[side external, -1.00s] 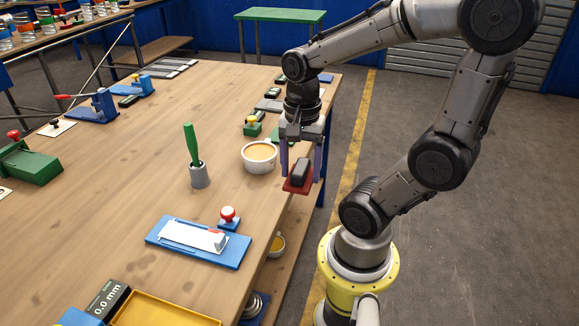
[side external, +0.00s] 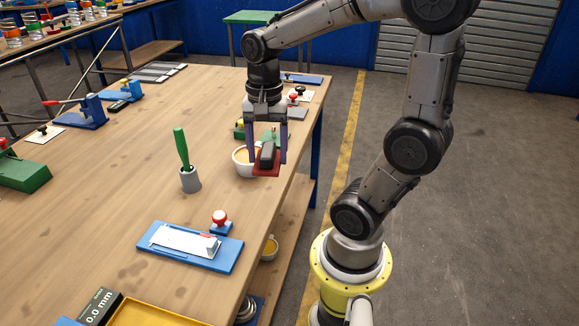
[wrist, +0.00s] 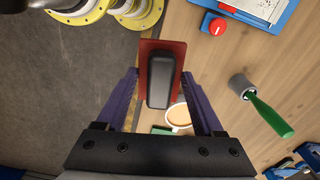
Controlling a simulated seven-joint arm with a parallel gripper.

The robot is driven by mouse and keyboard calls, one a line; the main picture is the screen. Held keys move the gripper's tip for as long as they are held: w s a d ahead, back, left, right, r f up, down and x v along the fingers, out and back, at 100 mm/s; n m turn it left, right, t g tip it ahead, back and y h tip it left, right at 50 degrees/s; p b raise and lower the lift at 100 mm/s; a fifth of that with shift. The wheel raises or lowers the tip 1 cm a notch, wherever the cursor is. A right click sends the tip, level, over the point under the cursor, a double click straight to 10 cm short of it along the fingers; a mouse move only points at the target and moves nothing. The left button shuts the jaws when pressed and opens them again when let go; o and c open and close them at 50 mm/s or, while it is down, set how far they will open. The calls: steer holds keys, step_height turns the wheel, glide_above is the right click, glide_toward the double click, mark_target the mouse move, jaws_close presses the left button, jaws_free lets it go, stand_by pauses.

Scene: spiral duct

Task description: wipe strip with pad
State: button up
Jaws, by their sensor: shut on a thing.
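My gripper (side external: 266,158) points down and is shut on a pad by its black handle (side external: 268,154). The pad's red base (side external: 265,173) is below the fingers, and it also shows in the wrist view (wrist: 146,62) between the two purple fingers. The pad is held up near the table's right edge, in front of the white cup in the side view. A white strip (side external: 180,240) lies on a blue plate (side external: 215,263) on the table, nearer the camera than the gripper. A small red piece sits at the strip's right end.
A white cup (side external: 241,167) with orange contents stands close by the pad. A green-handled tool (side external: 181,150) stands in a grey holder (side external: 190,181). A red-knobbed blue block (side external: 221,224) is beside the plate. Bare tabletop (side external: 110,190) lies to the left.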

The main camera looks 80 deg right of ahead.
steer(key=w+n, duration=0.2)
steer(key=w, duration=0.5)
steer(key=n, duration=0.5)
glide_above(178, 229)
step_height(178, 229, down, 6)
steer(key=f, duration=0.1)
steer(key=shift+f, duration=3.45)
steer(key=shift+a+f, duration=0.15)
steer(key=shift+a, duration=2.85)
steer(key=shift+d, duration=2.95)
step_height(178, 229, up, 8)
